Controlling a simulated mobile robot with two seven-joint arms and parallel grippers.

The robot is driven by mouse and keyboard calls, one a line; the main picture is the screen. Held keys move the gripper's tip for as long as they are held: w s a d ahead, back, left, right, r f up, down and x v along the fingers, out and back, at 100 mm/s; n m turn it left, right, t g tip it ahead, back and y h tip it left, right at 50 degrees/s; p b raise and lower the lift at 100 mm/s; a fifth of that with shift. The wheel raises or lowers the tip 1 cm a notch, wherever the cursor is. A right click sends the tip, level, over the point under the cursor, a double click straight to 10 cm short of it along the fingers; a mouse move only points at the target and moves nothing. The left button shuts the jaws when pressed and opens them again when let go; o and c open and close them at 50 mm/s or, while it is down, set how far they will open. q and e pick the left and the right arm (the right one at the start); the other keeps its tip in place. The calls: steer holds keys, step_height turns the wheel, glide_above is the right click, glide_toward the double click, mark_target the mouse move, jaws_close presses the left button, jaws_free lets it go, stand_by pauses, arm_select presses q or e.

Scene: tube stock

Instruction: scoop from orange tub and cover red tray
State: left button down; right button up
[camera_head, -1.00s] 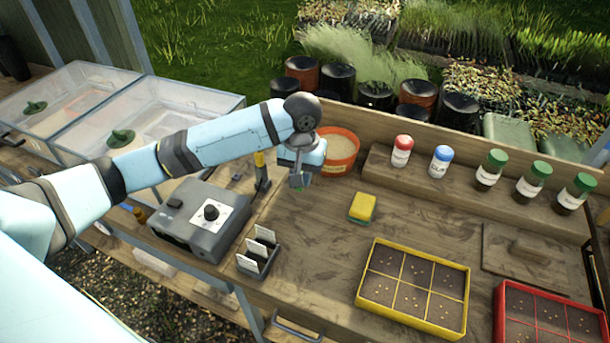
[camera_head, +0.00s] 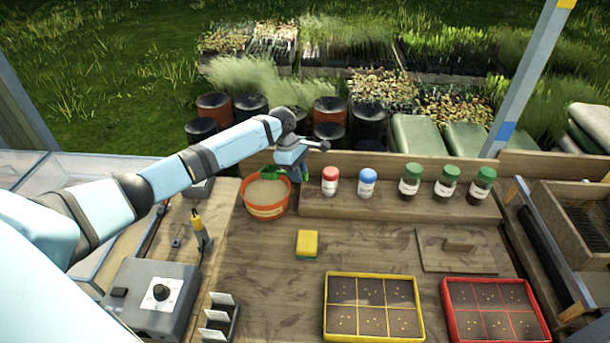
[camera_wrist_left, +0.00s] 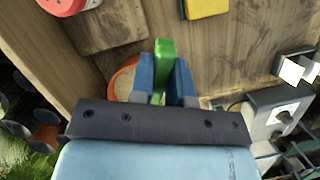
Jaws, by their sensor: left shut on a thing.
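The orange tub (camera_head: 267,211) stands on the bench and holds pale, sand-like material (camera_head: 266,193). My left gripper (camera_head: 298,168) is at the tub's back right rim, shut on a green scoop (camera_head: 271,173). The scoop's green bowl shows at the tub's back rim; I cannot tell how much it holds. In the left wrist view the green scoop handle (camera_wrist_left: 161,62) is between the fingers, with part of the orange tub (camera_wrist_left: 122,82) behind. The red tray (camera_head: 448,315) lies at the front right, with dark soil and small seeds in its cells. My right gripper is out of view.
A yellow tray (camera_head: 329,318) lies left of the red one. A sponge (camera_head: 307,243) lies mid-bench. A red-capped jar (camera_head: 330,183), a blue-capped jar (camera_head: 367,185) and green-capped jars stand on the back ledge. A grey device (camera_head: 150,300) is front left. A wooden board (camera_head: 458,258) lies right.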

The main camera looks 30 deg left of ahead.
arm_select(q)
steer(key=shift+w+f, duration=0.1)
steer(key=shift+w, duration=0.2)
steer(key=shift+a+h, duration=0.25)
steer(key=shift+h, duration=0.25)
steer(key=f+h+b, duration=0.1)
steer(key=b, duration=0.1)
steer(key=shift+a+b, duration=0.3)
steer(key=shift+a, duration=0.05)
steer(key=shift+s+a+r+t+h+b, duration=0.1)
steer(key=shift+a+t+h+b, duration=0.25)
steer(key=shift+b, duration=0.6)
steer(key=h+b, duration=0.1)
steer(key=b, duration=0.1)
steer(key=shift+a+b, duration=0.2)
steer(key=shift+b, duration=0.15)
steer(key=shift+a+h+b, duration=0.35)
steer(key=shift+h+b, duration=0.3)
steer(key=shift+b, duration=0.6)
steer(key=shift+s+a+h+b, duration=0.15)
steer(key=shift+h+b, duration=0.25)
steer(key=shift+b, duration=0.45)
steer(key=shift+h, duration=0.3)
steer(key=f, duration=0.5)
steer(key=shift+a, duration=0.3)
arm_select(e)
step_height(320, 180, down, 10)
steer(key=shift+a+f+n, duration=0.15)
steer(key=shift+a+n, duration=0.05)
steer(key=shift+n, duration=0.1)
